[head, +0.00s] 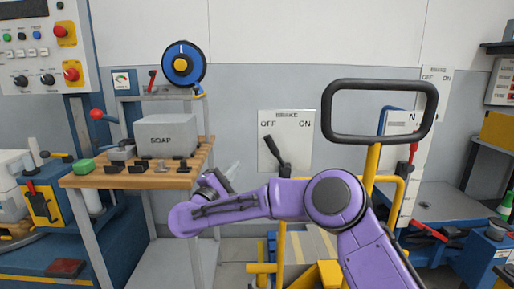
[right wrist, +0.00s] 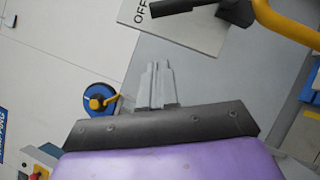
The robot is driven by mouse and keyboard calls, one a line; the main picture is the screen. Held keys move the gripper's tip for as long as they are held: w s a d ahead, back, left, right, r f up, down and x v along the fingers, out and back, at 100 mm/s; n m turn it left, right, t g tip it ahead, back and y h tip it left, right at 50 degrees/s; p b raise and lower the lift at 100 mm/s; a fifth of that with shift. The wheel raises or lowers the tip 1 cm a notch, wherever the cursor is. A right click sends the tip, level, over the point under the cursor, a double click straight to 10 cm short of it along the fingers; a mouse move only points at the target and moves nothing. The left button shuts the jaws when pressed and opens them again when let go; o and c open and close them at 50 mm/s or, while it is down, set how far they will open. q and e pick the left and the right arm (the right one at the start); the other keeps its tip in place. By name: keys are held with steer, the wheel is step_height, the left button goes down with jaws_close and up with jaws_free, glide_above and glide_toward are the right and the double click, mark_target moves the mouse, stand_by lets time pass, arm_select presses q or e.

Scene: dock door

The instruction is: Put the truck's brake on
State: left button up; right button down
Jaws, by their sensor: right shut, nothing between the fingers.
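The truck has a yellow post (head: 371,165) and a black loop handle (head: 378,84). A white plate (head: 299,130) marked BRAKE, OFF and ON stands left of the post. Its black lever (head: 275,152) tilts left, towards OFF. My right gripper (head: 231,172) is shut and empty, left of the lever and apart from it. My purple forearm passes in front of the truck's lower part. In the right wrist view the shut fingers (right wrist: 156,70) point towards the plate (right wrist: 190,27), with a gap between. My left gripper is not in view.
A wooden-topped bench (head: 132,178) with a grey SOAP box (head: 166,136) stands close left of my right gripper. A blue reel (head: 184,63) is behind it. Another white panel with a red lever (head: 413,160) is to the right of the truck's post.

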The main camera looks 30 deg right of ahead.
mark_target(277, 154)
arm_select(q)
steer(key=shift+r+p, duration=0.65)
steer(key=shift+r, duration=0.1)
arm_select(e)
steer(key=w+d+r, duration=0.2)
steer(key=d+r, duration=0.2)
steer(key=d, duration=0.6)
steer(key=shift+w, duration=0.25)
